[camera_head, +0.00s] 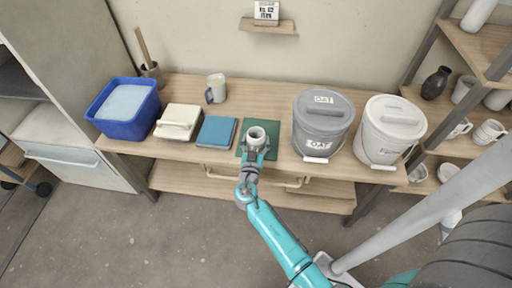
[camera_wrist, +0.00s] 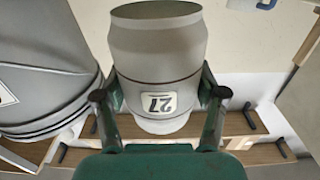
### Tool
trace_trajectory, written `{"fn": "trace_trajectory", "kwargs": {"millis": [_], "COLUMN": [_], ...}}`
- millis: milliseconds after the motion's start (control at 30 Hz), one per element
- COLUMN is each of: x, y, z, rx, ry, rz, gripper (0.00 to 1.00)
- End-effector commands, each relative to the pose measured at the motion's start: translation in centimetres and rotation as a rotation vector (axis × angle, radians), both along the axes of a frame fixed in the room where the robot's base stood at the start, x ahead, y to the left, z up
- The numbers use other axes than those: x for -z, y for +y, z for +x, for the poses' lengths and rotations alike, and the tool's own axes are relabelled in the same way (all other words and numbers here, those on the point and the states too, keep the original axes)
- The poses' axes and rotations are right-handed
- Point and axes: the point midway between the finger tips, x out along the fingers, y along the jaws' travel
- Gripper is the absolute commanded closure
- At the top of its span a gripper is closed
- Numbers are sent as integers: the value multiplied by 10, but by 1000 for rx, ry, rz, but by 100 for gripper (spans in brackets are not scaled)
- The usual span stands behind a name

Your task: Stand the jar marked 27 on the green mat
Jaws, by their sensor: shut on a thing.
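The jar marked 27 (camera_head: 257,133) is pale grey with an open mouth facing up in the head view. In the wrist view the jar (camera_wrist: 160,60) fills the middle, and its 27 label appears upside down. My gripper (camera_head: 252,165) is shut on the jar, with a dark fingertip on each side of it in the wrist view (camera_wrist: 160,97). The jar looks upright. The green mat (camera_head: 272,128) lies behind and around the jar in the head view. The jar and gripper hide part of the mat. I cannot tell whether the jar's base touches it.
A grey OAT bucket (camera_head: 322,125) and a white lidded bucket (camera_head: 390,132) stand right of the mat. A blue box (camera_head: 216,131), a pale lidded box (camera_head: 178,122) and a blue tub (camera_head: 125,108) stand left. A mug (camera_head: 216,88) stands behind.

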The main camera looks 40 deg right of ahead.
Motion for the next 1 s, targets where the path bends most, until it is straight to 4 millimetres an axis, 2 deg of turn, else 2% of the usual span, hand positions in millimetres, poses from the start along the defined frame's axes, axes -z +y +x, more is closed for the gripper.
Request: {"fn": "trace_trajectory", "kwargs": {"millis": [200, 300, 667, 700, 800, 1000], "x": [30, 37, 39, 41, 40, 40], "y": [0, 0, 0, 0, 0, 0], "z": [0, 0, 0, 0, 0, 0], "rx": [0, 0, 0, 0, 0, 0], "ry": [4, 2, 1, 1, 1, 1], "rz": [0, -1, -1, 0, 0, 0], "gripper": [79, 79, 79, 27, 5, 5]}}
